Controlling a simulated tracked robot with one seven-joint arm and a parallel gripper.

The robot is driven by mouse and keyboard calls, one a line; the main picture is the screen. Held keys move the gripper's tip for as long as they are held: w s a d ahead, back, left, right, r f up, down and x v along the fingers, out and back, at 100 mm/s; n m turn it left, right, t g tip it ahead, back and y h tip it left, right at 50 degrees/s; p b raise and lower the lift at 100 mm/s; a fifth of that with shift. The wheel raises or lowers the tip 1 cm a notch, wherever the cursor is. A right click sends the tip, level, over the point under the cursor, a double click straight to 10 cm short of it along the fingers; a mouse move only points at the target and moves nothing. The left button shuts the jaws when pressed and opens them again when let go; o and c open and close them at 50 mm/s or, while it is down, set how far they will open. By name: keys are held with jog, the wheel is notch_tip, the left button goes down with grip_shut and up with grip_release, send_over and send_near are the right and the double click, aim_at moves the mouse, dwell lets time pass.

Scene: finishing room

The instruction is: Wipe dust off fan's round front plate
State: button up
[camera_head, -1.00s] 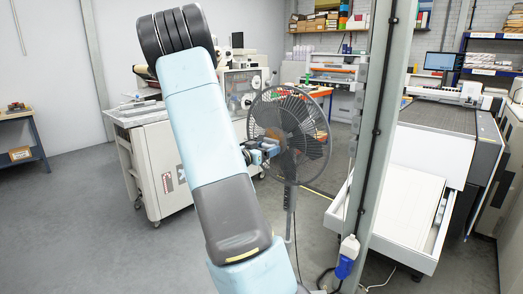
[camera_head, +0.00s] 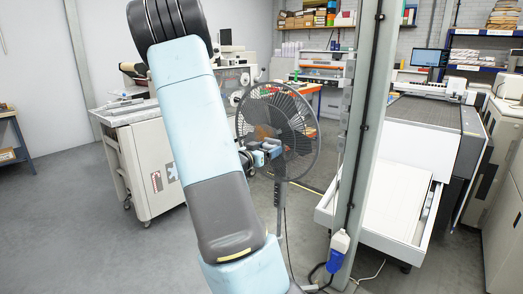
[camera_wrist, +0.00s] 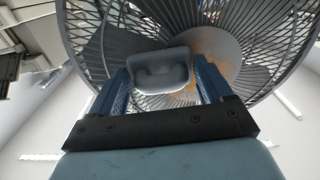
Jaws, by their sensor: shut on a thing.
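The standing fan (camera_head: 279,122) has a dark wire cage and stands beyond my arm. Its round front plate (camera_wrist: 222,45) is grey with orange-brown dust patches and fills much of the cage's middle in the wrist view. My gripper (camera_wrist: 160,85) is shut on a grey, rounded block-like pad (camera_wrist: 164,72), held between its blue fingers. The pad is in front of the plate and overlaps its left part in the wrist view; I cannot tell whether they touch. In the head view my gripper (camera_head: 265,153) is at the fan's lower left front.
A grey pillar (camera_head: 362,130) with cables and a blue plug (camera_head: 336,258) stands close right of the fan. Behind it is a large machine with an open white drawer (camera_head: 385,215). A white cabinet (camera_head: 150,165) stands left of my arm.

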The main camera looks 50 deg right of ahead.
aim_at(254, 135)
jog(key=shift+s+d+r, duration=0.1)
jog(key=shift+d+r, duration=0.05)
jog(key=shift+r, duration=0.7)
jog(key=shift+w+r, duration=0.1)
jog(key=shift+w, duration=0.5)
jog(key=shift+w+a, duration=0.15)
jog(key=shift+w, duration=1.15)
jog(key=shift+w+a, duration=0.15)
jog(key=shift+w, duration=3.1)
jog(key=shift+a+r, duration=0.1)
jog(key=shift+r, duration=0.65)
jog(key=shift+s, duration=1.75)
jog(key=shift+s+d, duration=0.2)
jog(key=shift+s, duration=1.55)
jog(key=shift+s+d, duration=0.2)
jog(key=shift+s, duration=1.5)
jog(key=shift+a, duration=0.1)
jog(key=shift+s+a, duration=0.2)
jog(key=shift+a, duration=2.7)
